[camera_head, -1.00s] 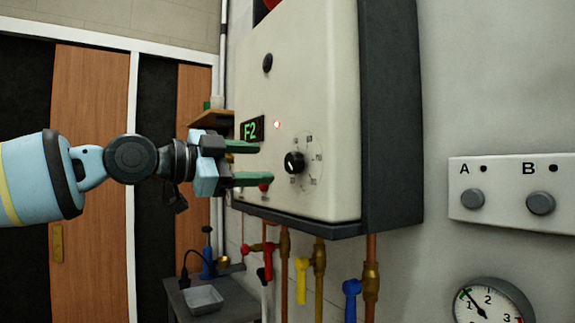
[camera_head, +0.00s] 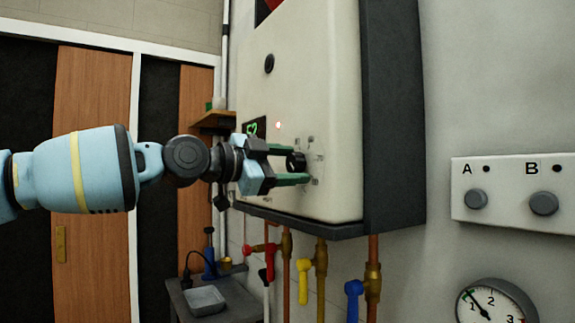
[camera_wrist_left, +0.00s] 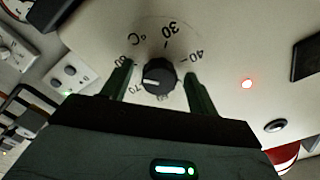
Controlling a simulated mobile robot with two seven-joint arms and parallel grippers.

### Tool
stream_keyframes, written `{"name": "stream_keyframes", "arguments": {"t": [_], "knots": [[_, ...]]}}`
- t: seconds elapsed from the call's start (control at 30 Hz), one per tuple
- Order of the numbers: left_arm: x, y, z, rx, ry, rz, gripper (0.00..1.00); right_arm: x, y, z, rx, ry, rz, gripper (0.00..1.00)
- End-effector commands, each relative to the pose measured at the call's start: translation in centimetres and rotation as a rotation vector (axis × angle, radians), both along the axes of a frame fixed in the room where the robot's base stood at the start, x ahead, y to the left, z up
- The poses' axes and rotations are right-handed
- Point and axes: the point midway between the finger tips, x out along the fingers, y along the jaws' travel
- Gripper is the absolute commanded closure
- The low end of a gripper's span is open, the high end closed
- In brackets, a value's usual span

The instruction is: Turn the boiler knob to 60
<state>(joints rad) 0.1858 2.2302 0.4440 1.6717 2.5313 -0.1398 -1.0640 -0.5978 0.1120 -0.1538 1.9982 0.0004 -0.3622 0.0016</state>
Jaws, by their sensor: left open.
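The boiler knob (camera_head: 296,161) is a round black dial on the cream front of the boiler (camera_head: 325,95). In the left wrist view the knob (camera_wrist_left: 158,77) shows a pale pointer line, with a ring of numbers around it; 30, 40, 70 and 80 can be made out. My left gripper (camera_head: 292,164) is open, its green fingers on either side of the knob. In the left wrist view the fingers (camera_wrist_left: 160,90) flank the knob with gaps on both sides. The fingers hide part of the scale. My right gripper is not in view.
A dark display (camera_head: 254,129) and a lit red lamp (camera_head: 278,125) sit beside the knob. Pipes with red, yellow (camera_head: 304,281) and blue (camera_head: 353,300) valve handles hang below. A panel with buttons A and B (camera_head: 515,190) and a gauge (camera_head: 495,303) are at right.

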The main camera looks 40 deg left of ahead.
Motion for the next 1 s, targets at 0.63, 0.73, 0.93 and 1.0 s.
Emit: {"name": "stream_keyframes", "arguments": {"t": [0.63, 0.73, 0.93, 1.0], "knots": [[-0.03, 0.03, -0.01, -0.018, 0.007, 0.000, 0.85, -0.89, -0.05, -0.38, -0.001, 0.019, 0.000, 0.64], [-0.02, 0.05, -0.02, -0.047, 0.020, 0.001, 0.85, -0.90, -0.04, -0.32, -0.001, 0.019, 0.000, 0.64], [-0.06, 0.02, 0.03, -0.156, 0.063, 0.001, 0.85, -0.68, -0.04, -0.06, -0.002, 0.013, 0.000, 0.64], [-0.05, 0.02, -0.01, -0.206, 0.085, 0.001, 0.85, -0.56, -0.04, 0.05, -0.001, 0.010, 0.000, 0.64]]}}
